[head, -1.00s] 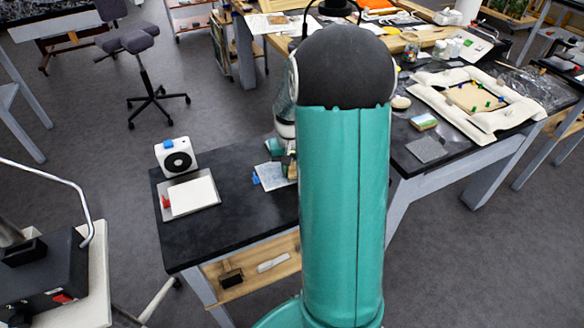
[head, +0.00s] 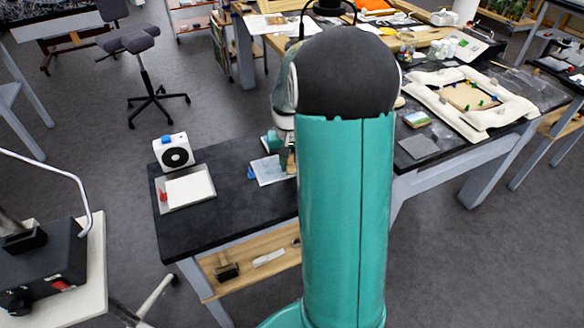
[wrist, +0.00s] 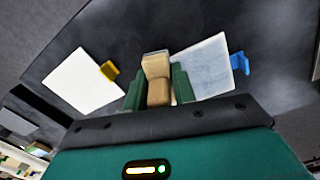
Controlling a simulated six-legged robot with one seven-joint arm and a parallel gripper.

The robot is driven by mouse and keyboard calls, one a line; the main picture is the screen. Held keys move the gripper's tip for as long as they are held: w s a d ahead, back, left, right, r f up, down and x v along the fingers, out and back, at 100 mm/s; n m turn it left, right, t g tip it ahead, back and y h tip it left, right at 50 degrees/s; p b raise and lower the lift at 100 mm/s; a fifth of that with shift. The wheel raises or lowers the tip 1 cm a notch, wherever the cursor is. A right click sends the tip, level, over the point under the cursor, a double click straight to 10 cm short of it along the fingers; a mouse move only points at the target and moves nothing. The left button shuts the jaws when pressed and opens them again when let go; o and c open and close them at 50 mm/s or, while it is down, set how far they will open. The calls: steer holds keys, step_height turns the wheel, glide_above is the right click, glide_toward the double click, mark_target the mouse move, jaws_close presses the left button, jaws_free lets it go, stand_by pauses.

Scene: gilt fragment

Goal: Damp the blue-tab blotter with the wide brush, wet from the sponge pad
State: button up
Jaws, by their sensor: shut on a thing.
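My gripper (wrist: 155,90) has its green fingers shut on the tan wooden handle of the wide brush (wrist: 156,66). The brush's bristle end points away from the wrist camera and is hard to make out. The blue-tab blotter (wrist: 203,66) lies flat just right of the brush in the wrist view, mottled pale grey-blue, with its blue tab (wrist: 239,63) at the right edge. In the head view the blotter (head: 267,172) shows left of my arm, with the gripper at its right end. Whether the bristles touch it I cannot tell. I cannot identify the sponge pad with certainty.
A white blotter with a yellow tab (wrist: 80,82) lies left of the gripper. A red-tab blotter (head: 188,188) lies in a tray near a white box with a black disc (head: 173,152). A grey square (head: 418,147) and a yellow-green block (head: 417,119) lie right of my arm.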

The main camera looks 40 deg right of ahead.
steer(key=shift+r, duration=2.45)
steer(key=shift+a, duration=0.15)
